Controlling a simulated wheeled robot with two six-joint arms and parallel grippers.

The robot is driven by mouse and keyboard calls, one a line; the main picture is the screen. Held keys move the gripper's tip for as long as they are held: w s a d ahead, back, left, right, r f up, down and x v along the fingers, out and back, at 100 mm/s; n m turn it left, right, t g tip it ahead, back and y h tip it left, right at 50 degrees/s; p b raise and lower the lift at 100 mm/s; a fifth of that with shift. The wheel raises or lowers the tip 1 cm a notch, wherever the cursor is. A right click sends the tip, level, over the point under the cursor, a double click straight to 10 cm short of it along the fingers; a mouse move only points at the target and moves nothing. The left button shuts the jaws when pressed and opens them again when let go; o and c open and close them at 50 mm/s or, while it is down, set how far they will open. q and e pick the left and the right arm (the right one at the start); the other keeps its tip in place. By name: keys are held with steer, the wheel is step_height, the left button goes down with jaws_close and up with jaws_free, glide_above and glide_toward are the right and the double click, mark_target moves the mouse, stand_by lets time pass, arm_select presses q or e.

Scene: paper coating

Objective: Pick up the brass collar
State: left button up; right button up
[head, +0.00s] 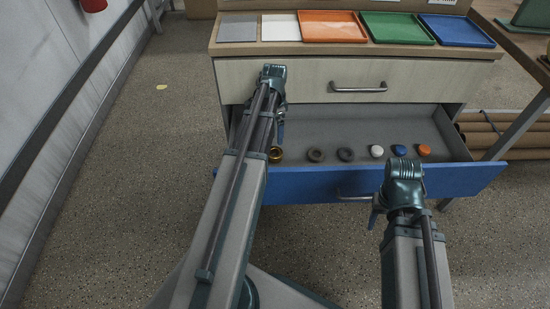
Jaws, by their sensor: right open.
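The brass collar (275,154), a small shiny gold ring, lies in the open lower drawer (340,120) at its left end. My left arm reaches over the drawer's left part, and its wrist is above and just left of the collar. Only a small dark part of my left gripper (280,130) shows, just above the collar in the picture; its fingers are mostly hidden by the arm. My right gripper (376,213) is open and empty in front of the drawer's blue front, partly hidden by its own wrist.
In the drawer, right of the collar, lie two brownish-grey rings (316,155) (345,154) and white (377,151), blue (399,150) and orange (424,150) caps. The upper drawer (300,85) is shut. Coloured trays (332,27) lie on top. Brown rolls (490,135) lie at right.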

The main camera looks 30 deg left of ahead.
arm_select(q)
steer(key=b, duration=0.5)
glide_above(275, 150)
steer(key=s, duration=0.2)
steer(key=f, duration=0.6)
steer(key=shift+w+d+f, duration=0.2)
steer(key=shift+w+d, duration=0.05)
steer(key=shift+d, duration=0.15)
step_height(275, 150, down, 5)
steer(key=b, duration=0.5)
steer(key=shift+f+b, duration=0.2)
steer(key=shift+b, duration=0.1)
steer(key=shift+r, duration=0.15)
steer(key=shift+c, duration=0.3)
steer(key=c, duration=1.3)
steer(key=shift+r, duration=0.1)
